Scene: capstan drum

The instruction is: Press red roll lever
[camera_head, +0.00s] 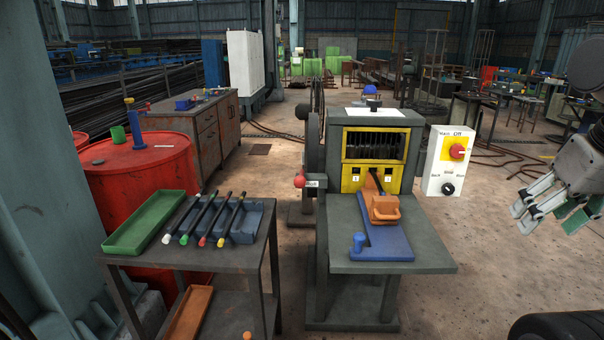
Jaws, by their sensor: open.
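A grey machine (322,215) with a yellow front panel stands in the middle of the view. A lever with a round red knob (299,181) sticks out from its left side, beside a small white label too small to read. My gripper (546,217) hangs at the far right edge, with pale fingers spread open and nothing between them. It is well apart from the red knob, on the other side of the machine. Part of my arm is cut off by the picture edge.
A white control box (447,160) stands right of the machine. An orange tool (384,209) sits on a blue plate (384,243) on the machine's table. A side table (186,257) with a green tray (146,222) and several colour-tipped rods stands left. A red drum (150,172) is behind it.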

